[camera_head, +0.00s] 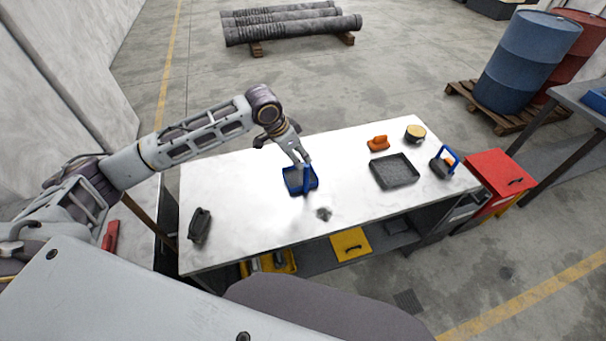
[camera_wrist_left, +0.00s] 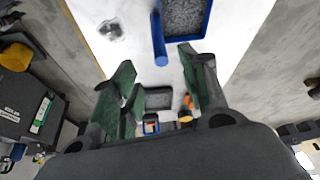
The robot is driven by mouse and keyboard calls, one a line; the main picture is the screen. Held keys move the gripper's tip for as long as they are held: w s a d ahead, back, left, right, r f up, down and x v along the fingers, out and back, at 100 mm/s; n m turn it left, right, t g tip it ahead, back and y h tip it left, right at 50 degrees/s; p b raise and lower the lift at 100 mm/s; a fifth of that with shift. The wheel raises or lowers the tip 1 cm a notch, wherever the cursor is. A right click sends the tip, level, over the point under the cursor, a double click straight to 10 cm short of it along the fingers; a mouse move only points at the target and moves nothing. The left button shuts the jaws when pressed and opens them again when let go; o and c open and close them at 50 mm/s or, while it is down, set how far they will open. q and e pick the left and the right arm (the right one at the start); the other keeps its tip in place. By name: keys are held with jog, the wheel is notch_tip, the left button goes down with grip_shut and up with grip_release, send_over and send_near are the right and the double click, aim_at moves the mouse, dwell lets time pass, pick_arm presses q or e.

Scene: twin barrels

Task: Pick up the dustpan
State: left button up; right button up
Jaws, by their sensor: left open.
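The dustpan (camera_head: 291,181) is a blue tray with a dark grey speckled inside, lying on the white table near its middle. Its blue handle (camera_head: 307,178) is on the side under my left gripper (camera_head: 301,160). In the left wrist view the dustpan (camera_wrist_left: 186,20) is at the top, and its handle points down toward the gap between the fingers of my left gripper (camera_wrist_left: 157,62). The fingers are open, with green inner faces. The handle end appears between or just beyond the fingertips; I cannot tell the exact gap. My right gripper is not in view.
The white table (camera_head: 235,200) also bears a black tray (camera_head: 394,171), an orange tool (camera_head: 378,143), a round tin (camera_head: 415,133), a blue-handled item (camera_head: 443,166), a dark lump (camera_head: 323,213) and a black object (camera_head: 199,225).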

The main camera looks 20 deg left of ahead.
aim_at(305, 164)
pick_arm(q)
jog(key=x, duration=0.7)
jog(key=shift+f, duration=0.1)
jog(key=shift+w+d+f, duration=0.15)
jog(key=shift+d+f, duration=0.05)
jog(key=shift+f, duration=0.4)
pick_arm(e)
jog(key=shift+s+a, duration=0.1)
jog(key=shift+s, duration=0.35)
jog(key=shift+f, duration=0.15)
pick_arm(q)
jog(key=shift+b+x, duration=0.9)
jog(key=shift+b, duration=0.1)
jog(key=shift+b+x, duration=1.7)
jog(key=shift+b, duration=0.65)
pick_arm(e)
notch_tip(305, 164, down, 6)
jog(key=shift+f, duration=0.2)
pick_arm(q)
jog(key=shift+w+a, duration=0.1)
